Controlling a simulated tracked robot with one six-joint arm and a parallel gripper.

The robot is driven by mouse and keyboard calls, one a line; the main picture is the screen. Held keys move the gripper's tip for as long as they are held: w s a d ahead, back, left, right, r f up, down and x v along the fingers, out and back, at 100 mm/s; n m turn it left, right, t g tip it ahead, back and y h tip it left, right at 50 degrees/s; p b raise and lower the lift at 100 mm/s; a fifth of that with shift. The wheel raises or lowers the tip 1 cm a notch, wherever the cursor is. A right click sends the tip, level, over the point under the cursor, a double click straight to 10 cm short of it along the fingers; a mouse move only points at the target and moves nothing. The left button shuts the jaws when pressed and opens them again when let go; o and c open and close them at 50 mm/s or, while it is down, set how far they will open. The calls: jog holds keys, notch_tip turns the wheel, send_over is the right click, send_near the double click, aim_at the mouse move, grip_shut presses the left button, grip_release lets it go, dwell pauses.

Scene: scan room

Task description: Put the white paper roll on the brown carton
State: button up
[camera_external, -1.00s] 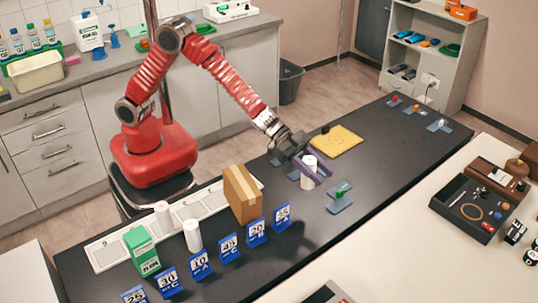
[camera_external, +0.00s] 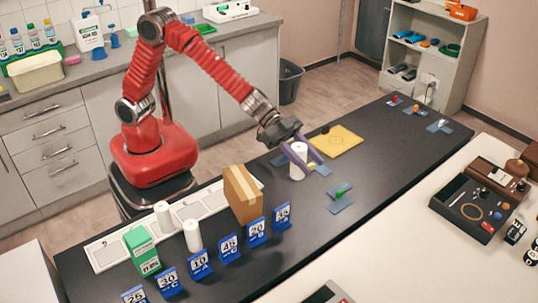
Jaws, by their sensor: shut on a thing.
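My gripper (camera_external: 303,158) has purple fingers and is shut on a white paper roll (camera_external: 298,163) near the middle of the dark table. The roll is upright and seems to be held just above the table. The brown carton (camera_external: 243,194) stands upright on the table, to the left of and nearer the camera than the held roll. Its top looks bare, with a lighter tape strip. Two more white rolls (camera_external: 193,236) (camera_external: 162,214) stand left of the carton.
Several blue number cards (camera_external: 229,248) stand in a row in front of the carton. A green-and-white box (camera_external: 141,250) is at left. A yellow mat (camera_external: 337,141) lies behind the gripper. A blue plate with a green piece (camera_external: 341,197) lies right.

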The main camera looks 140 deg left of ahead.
jog(key=s+d+r, duration=0.4)
jog(key=d+r, duration=0.4)
jog(key=r, duration=0.1)
jog(key=s+d+f+n+y, duration=0.1)
jog(key=s+d+f, duration=0.2)
jog(key=s, duration=0.6)
jog(key=shift+s+d, duration=0.25)
jog(key=shift+d, duration=0.15)
notch_tip(320, 180, down, 6)
dwell(0.3)
jog(key=shift+f, duration=0.1)
jog(key=shift+f, duration=1.85)
jog(key=shift+f, duration=0.4)
